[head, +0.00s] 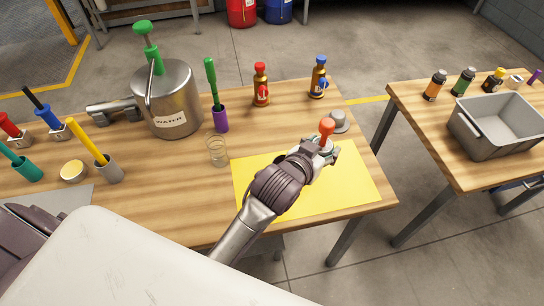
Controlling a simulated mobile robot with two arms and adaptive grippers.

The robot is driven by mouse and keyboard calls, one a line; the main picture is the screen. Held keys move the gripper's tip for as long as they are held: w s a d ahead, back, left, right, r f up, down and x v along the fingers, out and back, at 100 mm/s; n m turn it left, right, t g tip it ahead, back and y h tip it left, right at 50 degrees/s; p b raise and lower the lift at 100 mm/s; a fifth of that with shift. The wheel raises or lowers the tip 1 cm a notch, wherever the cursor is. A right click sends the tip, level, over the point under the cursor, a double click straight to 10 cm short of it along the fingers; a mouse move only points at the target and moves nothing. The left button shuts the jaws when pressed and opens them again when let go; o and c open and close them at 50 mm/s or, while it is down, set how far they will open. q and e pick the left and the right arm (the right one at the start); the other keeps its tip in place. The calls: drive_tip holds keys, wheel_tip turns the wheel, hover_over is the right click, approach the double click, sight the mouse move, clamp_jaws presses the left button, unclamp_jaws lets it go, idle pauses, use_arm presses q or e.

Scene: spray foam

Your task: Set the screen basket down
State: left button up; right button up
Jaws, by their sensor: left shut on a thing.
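My left gripper (322,152) is shut on a small round grey piece with an upright orange handle (326,130), over the far right part of the yellow mat (346,192). The fingers hide much of this piece, so I cannot tell whether it is the screen basket or whether it touches the mat. A small see-through or wire-mesh cylinder (217,151) stands upright on the wooden table (180,205), left of the mat and apart from my gripper. My right gripper is out of view.
A steel water tank (168,97), a purple holder (220,120) and two bottles, red-capped (261,86) and blue-capped (318,78), stand behind. A grey knob-like piece (339,121) is just beyond my gripper. A grey bin (495,132) sits on the right table. The mat's left part is clear.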

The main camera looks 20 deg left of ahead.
use_arm(q)
drive_tip(key=a+f+p, duration=0.2)
drive_tip(key=a+f, duration=0.6)
drive_tip(key=f, duration=0.1)
drive_tip(key=shift+s+a, duration=0.25)
drive_tip(key=shift+s, duration=0.05)
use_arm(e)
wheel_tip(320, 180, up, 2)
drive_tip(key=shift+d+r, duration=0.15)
use_arm(q)
drive_tip(key=shift+f, duration=0.15)
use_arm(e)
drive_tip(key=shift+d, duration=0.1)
